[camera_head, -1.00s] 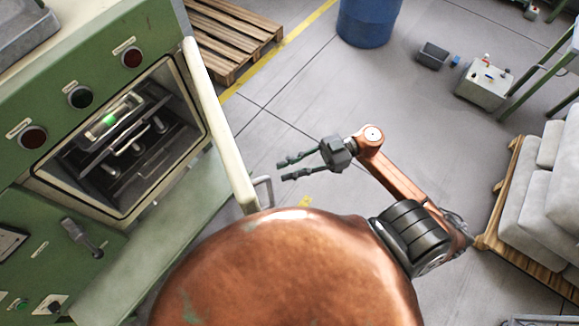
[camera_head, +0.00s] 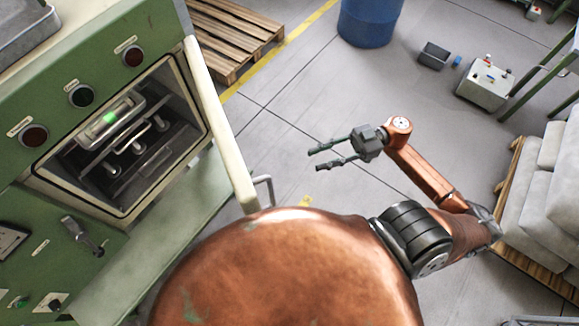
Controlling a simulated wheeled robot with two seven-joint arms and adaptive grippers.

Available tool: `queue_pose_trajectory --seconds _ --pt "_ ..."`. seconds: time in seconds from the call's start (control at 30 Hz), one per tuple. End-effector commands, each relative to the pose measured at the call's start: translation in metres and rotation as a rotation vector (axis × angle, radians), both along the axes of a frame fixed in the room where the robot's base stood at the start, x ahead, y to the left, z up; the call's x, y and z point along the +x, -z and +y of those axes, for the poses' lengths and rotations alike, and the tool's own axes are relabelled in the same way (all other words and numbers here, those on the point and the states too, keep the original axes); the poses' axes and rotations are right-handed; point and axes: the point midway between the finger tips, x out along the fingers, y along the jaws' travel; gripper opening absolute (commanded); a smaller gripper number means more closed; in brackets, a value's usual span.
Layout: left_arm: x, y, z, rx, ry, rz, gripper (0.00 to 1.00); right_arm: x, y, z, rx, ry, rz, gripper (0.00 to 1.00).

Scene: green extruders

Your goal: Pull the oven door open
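The green oven (camera_head: 60,105) stands at the left of the head view. Its pale door (camera_head: 220,125) is swung wide open, seen nearly edge-on, with a metal handle (camera_head: 268,188) on its outer side near the lower end. The oven chamber (camera_head: 135,140) is exposed, with a rack and a part with a green spot inside. My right gripper (camera_head: 314,159) is open and empty, its fingers pointing left toward the door. It is apart from the handle, up and to the right of it. My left gripper is not in view.
A wooden pallet (camera_head: 232,40) lies behind the oven, and a blue barrel (camera_head: 368,20) stands at the top. A pallet with grey sacks (camera_head: 545,200) is at the right, close to my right arm. A grey box (camera_head: 484,85) sits on the floor. The floor between is clear.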

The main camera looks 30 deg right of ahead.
Motion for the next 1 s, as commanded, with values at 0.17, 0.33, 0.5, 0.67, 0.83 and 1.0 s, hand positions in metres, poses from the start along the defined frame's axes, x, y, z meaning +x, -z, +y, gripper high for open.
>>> queue_pose_trajectory --seconds 0.17,0.33,0.5,0.67,0.83,1.0 --pt "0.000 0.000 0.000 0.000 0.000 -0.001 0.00 -0.003 0.000 -0.018 -0.001 0.000 0.000 0.29" --pt "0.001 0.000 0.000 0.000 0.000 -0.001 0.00 -0.003 0.000 -0.022 -0.001 0.000 -0.001 0.29" --pt "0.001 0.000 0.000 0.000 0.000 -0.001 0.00 -0.003 0.000 -0.022 -0.001 0.000 -0.001 0.30" --pt "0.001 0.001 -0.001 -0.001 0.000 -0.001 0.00 0.015 0.012 -0.032 0.026 0.088 -0.012 0.30" --pt "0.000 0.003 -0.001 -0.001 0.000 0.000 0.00 0.088 0.095 -0.094 0.074 0.519 -0.028 0.30" --pt "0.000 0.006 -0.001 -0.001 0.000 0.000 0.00 0.115 0.272 -0.179 -0.067 1.035 0.105 0.30"
